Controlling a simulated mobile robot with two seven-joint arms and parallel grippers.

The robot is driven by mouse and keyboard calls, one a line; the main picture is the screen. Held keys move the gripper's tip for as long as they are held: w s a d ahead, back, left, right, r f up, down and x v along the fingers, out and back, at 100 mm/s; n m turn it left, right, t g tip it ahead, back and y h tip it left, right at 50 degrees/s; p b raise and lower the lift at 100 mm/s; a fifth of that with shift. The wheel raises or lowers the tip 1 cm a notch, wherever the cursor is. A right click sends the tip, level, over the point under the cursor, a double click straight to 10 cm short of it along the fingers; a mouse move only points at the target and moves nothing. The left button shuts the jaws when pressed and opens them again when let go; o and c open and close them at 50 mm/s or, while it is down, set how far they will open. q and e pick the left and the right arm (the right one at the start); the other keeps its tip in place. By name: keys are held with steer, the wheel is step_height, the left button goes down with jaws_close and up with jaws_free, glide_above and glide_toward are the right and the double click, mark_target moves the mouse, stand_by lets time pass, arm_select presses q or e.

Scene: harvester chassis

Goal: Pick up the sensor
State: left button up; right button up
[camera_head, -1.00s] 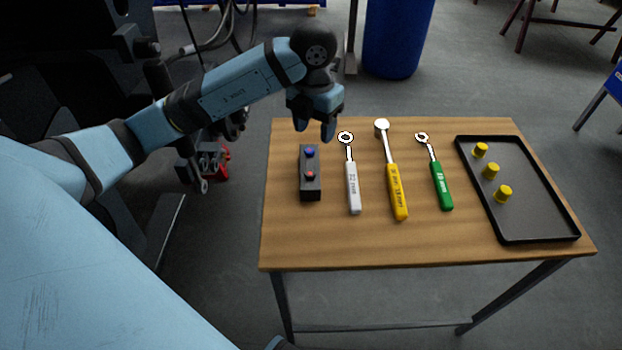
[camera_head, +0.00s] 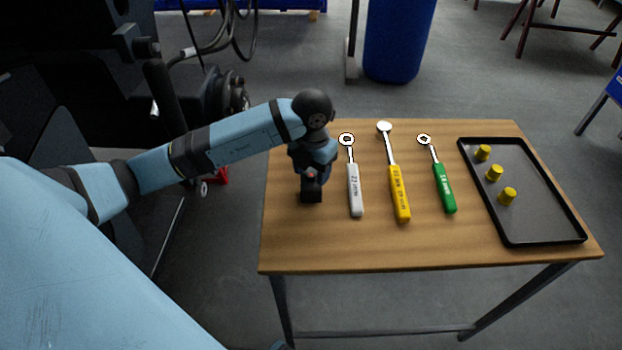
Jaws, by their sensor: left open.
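The sensor looks to be the small black box (camera_head: 312,196) at the left of the wooden table; its lower end shows and the rest is hidden behind my gripper. My left gripper (camera_head: 311,178) is over the box, pointing down, with its fingers around or just above the box's middle. It is open; I cannot tell whether the fingers touch the box. My right gripper is not in view.
On the wooden table (camera_head: 420,250), right of the box, lie a white-handled wrench (camera_head: 354,190), a yellow-handled ratchet (camera_head: 399,195) and a green-handled wrench (camera_head: 443,188). A black tray (camera_head: 540,215) holds yellow cylinders (camera_head: 494,173). A blue barrel (camera_head: 397,40) stands behind.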

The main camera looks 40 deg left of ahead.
arm_select(q)
steer(key=shift+s+f, duration=0.1)
steer(key=shift+f, duration=0.4)
jaws_close()
steer(key=shift+s, duration=0.1)
